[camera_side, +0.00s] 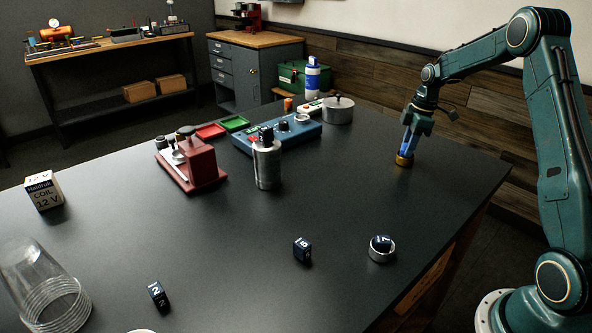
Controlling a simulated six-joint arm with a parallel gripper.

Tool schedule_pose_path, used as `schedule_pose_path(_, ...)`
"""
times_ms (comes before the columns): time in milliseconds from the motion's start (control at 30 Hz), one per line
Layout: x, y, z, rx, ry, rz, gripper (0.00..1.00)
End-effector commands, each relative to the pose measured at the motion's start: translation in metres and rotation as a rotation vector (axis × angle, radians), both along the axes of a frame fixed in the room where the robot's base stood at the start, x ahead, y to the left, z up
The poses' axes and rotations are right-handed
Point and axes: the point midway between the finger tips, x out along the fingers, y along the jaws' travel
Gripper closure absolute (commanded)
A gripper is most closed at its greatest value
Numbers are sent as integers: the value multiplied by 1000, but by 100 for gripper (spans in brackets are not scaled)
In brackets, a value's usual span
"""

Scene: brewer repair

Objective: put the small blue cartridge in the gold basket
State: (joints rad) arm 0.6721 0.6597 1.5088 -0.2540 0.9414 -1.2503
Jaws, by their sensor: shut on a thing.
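My gripper (407,146) points down at the right side of the black table. It is shut on a bright blue piece, which looks like the small blue cartridge (406,139); the fingers partly cover it. The gold basket (404,160) is a small round brass-coloured cup standing on the table directly under the gripper. The cartridge's lower end is at or just above the basket's rim; I cannot tell whether it is inside.
A metal cylinder (267,165), red device (197,163), blue instrument (285,131) and lidded pot (338,110) stand left of the gripper.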

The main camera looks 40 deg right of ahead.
Motion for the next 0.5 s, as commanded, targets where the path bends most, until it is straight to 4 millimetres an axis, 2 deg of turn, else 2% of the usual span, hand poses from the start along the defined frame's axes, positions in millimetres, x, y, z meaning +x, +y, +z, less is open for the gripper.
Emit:
schedule_pose_path(133, 0, 0, -3, 0, 0, 0, 93)
schedule_pose_path(167, 0, 0, -3, 0, 0, 0, 65)
schedule_pose_path(233, 0, 0, -3, 0, 0, 0, 51)
schedule_pose_path(500, 0, 0, -3, 0, 0, 0, 49)
